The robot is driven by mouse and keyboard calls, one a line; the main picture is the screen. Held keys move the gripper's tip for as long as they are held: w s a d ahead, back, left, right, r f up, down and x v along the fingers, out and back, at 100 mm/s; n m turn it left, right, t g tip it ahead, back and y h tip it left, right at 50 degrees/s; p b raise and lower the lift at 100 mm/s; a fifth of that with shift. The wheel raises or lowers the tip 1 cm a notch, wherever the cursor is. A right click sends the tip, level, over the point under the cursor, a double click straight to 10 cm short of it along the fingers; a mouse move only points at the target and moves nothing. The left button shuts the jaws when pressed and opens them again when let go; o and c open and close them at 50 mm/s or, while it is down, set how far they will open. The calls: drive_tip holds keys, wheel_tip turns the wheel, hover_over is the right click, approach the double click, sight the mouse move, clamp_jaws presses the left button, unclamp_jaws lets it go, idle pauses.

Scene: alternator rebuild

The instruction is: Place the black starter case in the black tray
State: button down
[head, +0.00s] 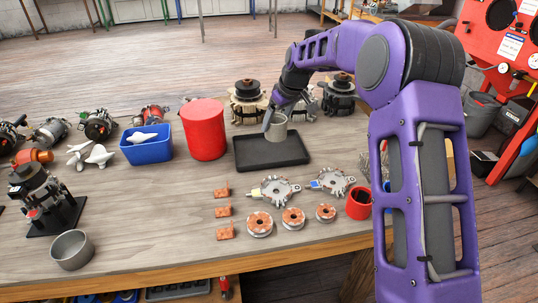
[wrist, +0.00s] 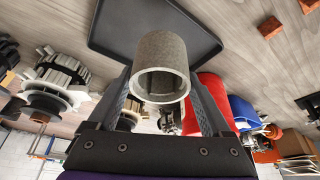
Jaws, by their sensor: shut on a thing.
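A red cylinder (head: 204,130) stands just left of the tray, with a blue bin (head: 146,150) beyond it. Dark-topped alternator parts (head: 249,100) stand behind. Rotor parts (head: 275,190) and copper-coloured rings lie in front. A grey ring-shaped case (head: 72,250) sits front left.

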sight(283, 119)
drive_tip(key=shift+n, duration=0.5)
drive_tip(key=x, duration=0.3)
drive_tip(key=b+x, duration=0.1)
drive_tip(key=x, duration=0.2)
drive_tip(key=s+d+x, duration=0.1)
drive_tip(key=x, duration=0.2)
drive_tip(key=shift+a+f+b, duration=0.1)
drive_tip(key=shift+f+b, duration=0.3)
drive_tip(key=shift+f, duration=0.1)
drive_tip(key=shift+f, duration=0.15)
unclamp_jaws()
drive_tip(key=shift+f, duration=0.1)
drive_tip(key=shift+r, duration=0.45)
drive_tip(key=v, duration=0.5)
drive_tip(key=p+v, duration=0.1)
drive_tip(key=v, duration=0.5)
drive_tip(key=shift+s+d+r, duration=0.1)
drive_tip(key=shift+d+r, duration=0.05)
drive_tip(key=shift+d, duration=0.15)
